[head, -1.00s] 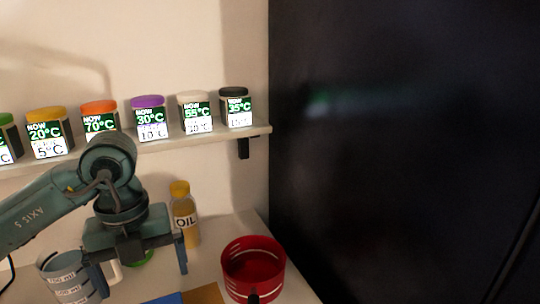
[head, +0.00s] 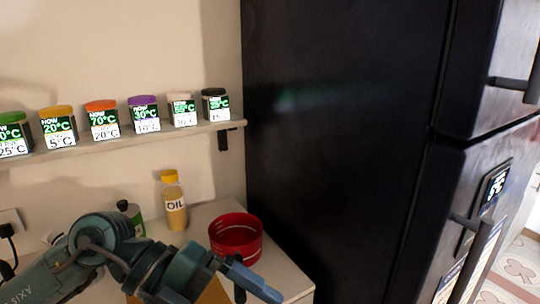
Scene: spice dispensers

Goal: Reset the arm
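My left arm comes in from the lower left, and its gripper (head: 238,280) is low in the head view, in front of the red pot (head: 236,235). The gripper is turned sideways, with one blue finger showing toward the lower right. The other finger is not clearly visible, so I cannot tell whether it is open or shut. I see nothing in it. My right gripper is not in view.
Several spice dispensers with coloured lids, such as the purple-lidded one (head: 144,114), stand on the wall shelf (head: 170,134). An oil bottle (head: 174,204) and a green bottle (head: 131,217) stand on the counter (head: 283,268). A black fridge (head: 335,130) fills the right.

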